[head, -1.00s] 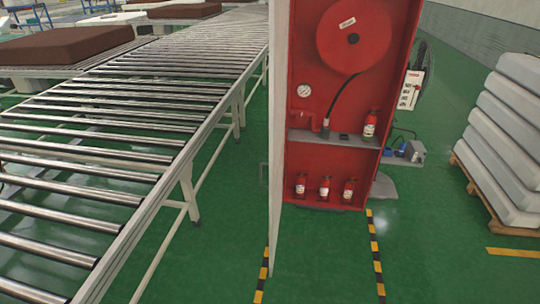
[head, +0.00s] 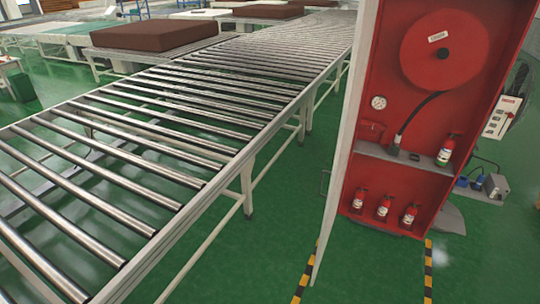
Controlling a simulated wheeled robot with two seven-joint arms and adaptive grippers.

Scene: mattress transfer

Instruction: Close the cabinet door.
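The red fire cabinet (head: 391,89) stands open at the right of the head view. Its pale door (head: 345,150) swings out toward me from the cabinet's left side and shows nearly edge-on. A small handle (head: 324,182) shows at the left of the door. Inside the cabinet are a red hose reel (head: 441,50), a gauge, a shelf (head: 405,157) with one small extinguisher (head: 449,149), and three more extinguishers (head: 384,207) at the bottom. Neither of my grippers is in view.
A long roller conveyor (head: 190,117) fills the left and middle, with brown mattresses (head: 155,36) behind it. Green floor (head: 265,248) is clear between conveyor and door. Yellow-black tape (head: 428,270) marks the floor before the cabinet. A control box (head: 502,117) stands right of the cabinet.

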